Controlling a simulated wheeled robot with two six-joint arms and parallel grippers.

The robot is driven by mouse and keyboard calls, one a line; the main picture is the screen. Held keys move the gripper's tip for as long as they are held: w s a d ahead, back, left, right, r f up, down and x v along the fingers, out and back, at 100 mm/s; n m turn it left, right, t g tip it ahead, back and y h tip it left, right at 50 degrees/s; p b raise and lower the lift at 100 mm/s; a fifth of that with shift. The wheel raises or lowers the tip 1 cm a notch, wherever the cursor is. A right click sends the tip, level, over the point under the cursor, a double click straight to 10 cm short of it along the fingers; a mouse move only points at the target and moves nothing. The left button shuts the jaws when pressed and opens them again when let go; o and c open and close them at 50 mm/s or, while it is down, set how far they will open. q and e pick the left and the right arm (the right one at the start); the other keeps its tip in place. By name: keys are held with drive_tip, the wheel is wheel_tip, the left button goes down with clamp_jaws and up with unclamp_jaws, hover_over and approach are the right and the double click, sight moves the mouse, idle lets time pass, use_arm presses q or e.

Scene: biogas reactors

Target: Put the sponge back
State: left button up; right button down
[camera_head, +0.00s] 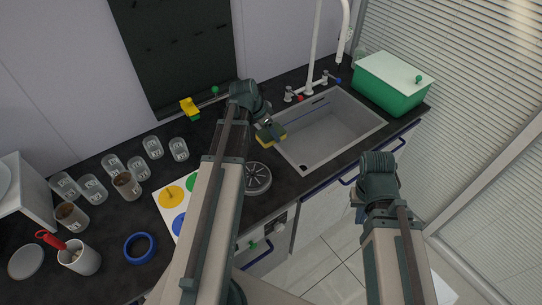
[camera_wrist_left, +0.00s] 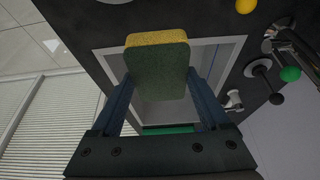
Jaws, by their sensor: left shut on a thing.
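The sponge (camera_head: 272,137), yellow on one side and dark green on the other, is in my left gripper (camera_head: 267,124) at the left edge of the sink (camera_head: 335,137). In the left wrist view, the sponge (camera_wrist_left: 158,66) sits between the two fingers of my left gripper (camera_wrist_left: 158,84), which are shut on it. The sink's basin shows behind it there.
A green box (camera_head: 392,92) with a pale lid stands right of the sink, and the faucet (camera_head: 311,85) behind it. A round grey disc (camera_head: 257,179) lies left of the sink. Several beakers, a blue ring (camera_head: 140,248) and a white mug (camera_head: 80,258) crowd the left counter.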

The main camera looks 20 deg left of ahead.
sight(260, 137)
use_arm(q)
drive_tip(key=shift+f+b, duration=5)
drive_tip(key=shift+f, duration=0.05)
drive_tip(key=shift+f, duration=0.2)
drive_tip(key=o, duration=1)
drive_tip(key=shift+r, duration=0.1)
drive_tip(key=shift+o, duration=0.2)
drive_tip(key=shift+p+v, duration=0.7)
drive_tip(key=shift+v, duration=0.2)
drive_tip(key=p+v, duration=0.9)
drive_tip(key=v, duration=0.1)
drive_tip(key=shift+r+p, duration=0.35)
drive_tip(key=shift+p, duration=0.05)
